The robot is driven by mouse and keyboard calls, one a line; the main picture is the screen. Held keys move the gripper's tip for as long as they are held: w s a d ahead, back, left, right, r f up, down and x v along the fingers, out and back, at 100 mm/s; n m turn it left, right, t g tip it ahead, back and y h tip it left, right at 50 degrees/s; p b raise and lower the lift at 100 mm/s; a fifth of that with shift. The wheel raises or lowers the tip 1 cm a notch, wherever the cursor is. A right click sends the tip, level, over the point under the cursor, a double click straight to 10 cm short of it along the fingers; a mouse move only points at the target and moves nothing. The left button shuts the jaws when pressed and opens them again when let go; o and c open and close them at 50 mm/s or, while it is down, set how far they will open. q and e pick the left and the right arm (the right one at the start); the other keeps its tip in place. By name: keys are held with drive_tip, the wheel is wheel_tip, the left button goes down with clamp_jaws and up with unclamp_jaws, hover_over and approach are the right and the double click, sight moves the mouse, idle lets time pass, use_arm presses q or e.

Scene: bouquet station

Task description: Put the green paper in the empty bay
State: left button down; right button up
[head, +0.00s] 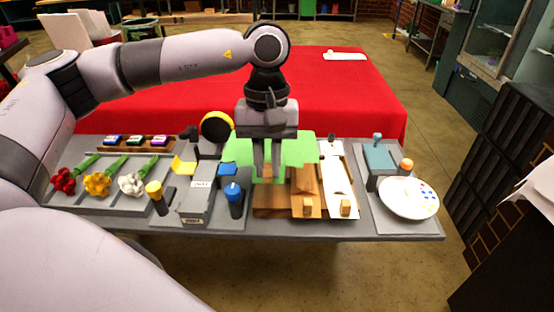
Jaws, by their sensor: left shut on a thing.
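My left gripper (268,172) points down near the middle of the station and is shut on the green paper (303,150). The green paper spreads out on both sides of the fingers, above the wooden rack (270,211). The rack's left bay shows bare wood at its front, with its back hidden by the paper and gripper. The middle bay holds brown paper (306,199) and the right bay holds white paper (337,175), each with a small wooden block near its front. I cannot tell whether the green paper touches the rack. My right gripper is not in view.
Left of the rack stand a blue-topped bottle (235,200), a grey box (197,205) and a yellow-topped bottle (156,198). Red, yellow and white flowers (98,184) lie in a tray at far left. A white plate (408,198) sits at right. A red-covered table (350,95) is behind.

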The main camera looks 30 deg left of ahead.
use_arm(q)
drive_tip(key=shift+f, duration=0.15)
wheel_tip(320, 180, down, 8)
drive_tip(key=b, duration=0.6)
idle(0.4)
drive_tip(key=shift+f, duration=0.1)
idle(0.5)
